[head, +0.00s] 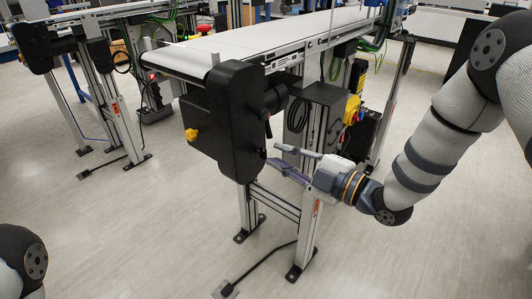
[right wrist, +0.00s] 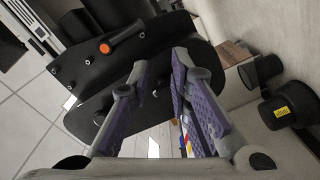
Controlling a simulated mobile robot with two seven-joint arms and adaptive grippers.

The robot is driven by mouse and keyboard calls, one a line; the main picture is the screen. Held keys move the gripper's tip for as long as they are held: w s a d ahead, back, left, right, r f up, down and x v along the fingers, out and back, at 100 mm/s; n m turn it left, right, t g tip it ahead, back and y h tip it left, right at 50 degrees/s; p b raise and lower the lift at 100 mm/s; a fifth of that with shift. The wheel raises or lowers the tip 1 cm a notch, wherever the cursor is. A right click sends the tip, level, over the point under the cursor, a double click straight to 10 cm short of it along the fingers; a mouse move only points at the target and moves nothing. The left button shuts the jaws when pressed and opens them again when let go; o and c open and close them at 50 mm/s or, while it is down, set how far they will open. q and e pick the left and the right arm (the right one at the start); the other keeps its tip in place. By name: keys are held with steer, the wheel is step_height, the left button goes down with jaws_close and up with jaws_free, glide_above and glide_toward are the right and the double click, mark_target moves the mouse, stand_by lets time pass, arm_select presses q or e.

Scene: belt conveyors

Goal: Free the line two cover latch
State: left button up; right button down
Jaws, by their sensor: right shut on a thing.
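The black drive cover (head: 233,120) stands at the near end of the middle conveyor. In the right wrist view, the cover (right wrist: 182,38) carries a black lever with an orange end (right wrist: 122,36), at upper left and clear of my fingers. A dark lever (head: 267,127) also shows on the cover's right side in the head view. My right gripper (head: 278,157) is at the cover's lower right edge, below that lever. Its two purple-padded fingers (right wrist: 158,62) stand apart with cover between them. The exact part gripped is hard to tell. My left gripper is out of view.
The conveyor belt (head: 250,38) runs back from the cover on metal legs (head: 308,232). Another conveyor stands at left. The floor in front is mostly clear.

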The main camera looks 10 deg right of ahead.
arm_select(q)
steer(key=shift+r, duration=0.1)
arm_select(e)
steer(key=shift+w+r, duration=0.25)
steer(key=shift+r, duration=0.2)
steer(key=shift+w+r, duration=0.2)
steer(key=shift+r, duration=0.25)
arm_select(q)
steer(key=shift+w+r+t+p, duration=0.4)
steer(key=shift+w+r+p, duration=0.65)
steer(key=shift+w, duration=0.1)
arm_select(e)
steer(key=s+d, duration=0.2)
steer(key=s+d+f, duration=0.1)
steer(key=s, duration=0.1)
steer(key=shift+s+d+f, duration=0.2)
steer(key=shift+s+d, duration=0.05)
steer(key=shift+d, duration=0.1)
